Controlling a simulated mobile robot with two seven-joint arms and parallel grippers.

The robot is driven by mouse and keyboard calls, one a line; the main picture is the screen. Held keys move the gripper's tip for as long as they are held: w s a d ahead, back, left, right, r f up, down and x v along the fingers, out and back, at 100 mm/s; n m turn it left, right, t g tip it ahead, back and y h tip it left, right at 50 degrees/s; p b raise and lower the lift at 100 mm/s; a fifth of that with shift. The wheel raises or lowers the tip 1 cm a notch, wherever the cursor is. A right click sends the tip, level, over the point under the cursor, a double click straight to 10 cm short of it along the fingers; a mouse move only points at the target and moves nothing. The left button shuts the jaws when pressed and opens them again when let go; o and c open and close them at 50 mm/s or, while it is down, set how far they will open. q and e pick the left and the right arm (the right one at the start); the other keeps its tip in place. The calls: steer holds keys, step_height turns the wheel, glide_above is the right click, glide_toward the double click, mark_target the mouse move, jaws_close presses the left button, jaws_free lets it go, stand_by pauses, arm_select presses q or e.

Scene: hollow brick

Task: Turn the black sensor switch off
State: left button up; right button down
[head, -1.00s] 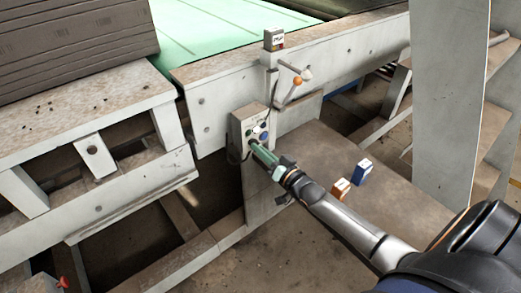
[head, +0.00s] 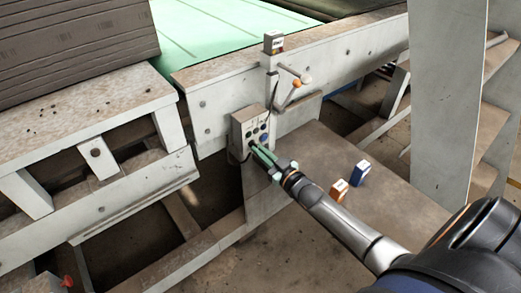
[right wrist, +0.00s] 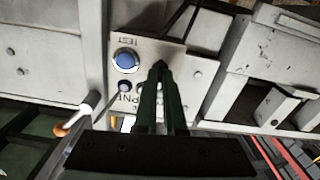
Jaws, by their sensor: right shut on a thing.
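A grey control box (head: 243,127) with several small knobs and buttons is fixed to the machine's side. My right gripper (head: 254,149), with green fingers, reaches its lower part from the lower right. In the right wrist view the two fingers (right wrist: 160,68) come together at the panel (right wrist: 148,50), shut on a small dark knob that appears to be the black sensor switch. The fingertips mostly hide the switch, so I cannot read its position. A blue button (right wrist: 126,60) marked TEST sits beside the fingers. My left gripper is not in view.
A lever with an orange knob (head: 297,83) sticks out above the box, near a small labelled box (head: 273,42) on the rail. An orange-and-white box (head: 339,190) and a blue-and-white box (head: 361,173) lie on the brown surface to the right.

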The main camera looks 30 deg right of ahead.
steer(key=n, duration=0.4)
steer(key=shift+n, duration=0.4)
stand_by(0.4)
steer(key=c, duration=1)
jaws_free()
steer(key=s+d, duration=0.1)
steer(key=s, duration=1.1)
steer(key=shift+s+p, duration=0.25)
steer(key=shift+p, duration=0.05)
